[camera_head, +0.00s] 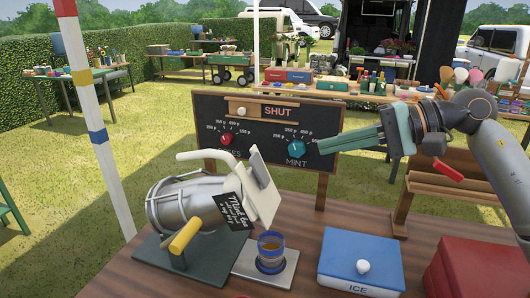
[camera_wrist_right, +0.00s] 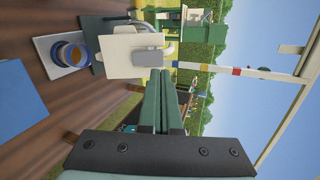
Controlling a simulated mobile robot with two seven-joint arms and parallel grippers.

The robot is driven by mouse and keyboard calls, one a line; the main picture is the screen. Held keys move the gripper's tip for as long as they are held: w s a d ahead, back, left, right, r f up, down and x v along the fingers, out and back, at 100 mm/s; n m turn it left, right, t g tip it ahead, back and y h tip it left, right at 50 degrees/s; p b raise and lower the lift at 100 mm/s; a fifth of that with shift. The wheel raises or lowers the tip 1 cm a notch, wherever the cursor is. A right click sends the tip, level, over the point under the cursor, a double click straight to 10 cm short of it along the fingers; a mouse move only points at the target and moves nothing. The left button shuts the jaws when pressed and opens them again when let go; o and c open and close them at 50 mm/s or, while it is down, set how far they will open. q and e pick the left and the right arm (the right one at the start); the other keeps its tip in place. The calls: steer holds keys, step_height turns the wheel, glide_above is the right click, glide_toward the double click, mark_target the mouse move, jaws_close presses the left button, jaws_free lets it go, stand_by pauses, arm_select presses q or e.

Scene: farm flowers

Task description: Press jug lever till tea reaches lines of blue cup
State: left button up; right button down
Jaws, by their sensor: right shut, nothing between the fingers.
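The silver jug (camera_head: 185,205) lies tilted on a dark green base, with a yellow handle (camera_head: 185,235), a pale curved handle on top and a cream plate (camera_head: 265,195) bearing a grey pad (camera_head: 258,168). I cannot tell which part is the lever. The blue-banded clear cup (camera_head: 271,250) stands upright below the plate, holding amber tea; its lines are too small to read. The cup (camera_wrist_right: 70,54) also shows in the right wrist view. My right gripper (camera_head: 320,147) is shut and empty, right of the jug and in front of the board. My left gripper is not in view.
A dark board (camera_head: 265,125) reading SHUT, with red and teal knobs, stands behind the jug. The cup rests on a grey plate (camera_head: 250,272). A blue ICE box (camera_head: 360,255) and a red box (camera_head: 470,270) stand to the right. A striped pole (camera_head: 95,110) rises at left.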

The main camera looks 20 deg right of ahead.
mark_target(257, 161)
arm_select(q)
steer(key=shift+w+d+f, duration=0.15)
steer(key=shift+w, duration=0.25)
arm_select(e)
steer(key=shift+w+d+r+n+h, duration=0.15)
steer(key=shift+d+n+h, duration=0.05)
steer(key=shift+d, duration=0.25)
steer(key=shift+w+d+r+n+h, duration=0.15)
steer(key=shift+d+n+h, duration=0.05)
steer(key=shift+d, duration=0.2)
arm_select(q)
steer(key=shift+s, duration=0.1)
arm_select(e)
steer(key=p+x, duration=0.2)
steer(key=x, duration=1.1)
steer(key=shift+w+a+r+p, duration=0.1)
steer(key=shift+r+p, duration=0.05)
steer(key=shift+p, duration=0.2)
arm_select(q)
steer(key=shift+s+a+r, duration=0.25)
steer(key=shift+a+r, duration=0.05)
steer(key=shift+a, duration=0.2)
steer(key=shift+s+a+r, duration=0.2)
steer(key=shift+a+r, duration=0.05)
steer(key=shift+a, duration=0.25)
arm_select(e)
steer(key=shift+w+a+f, duration=0.25)
steer(key=shift+a+f, duration=0.05)
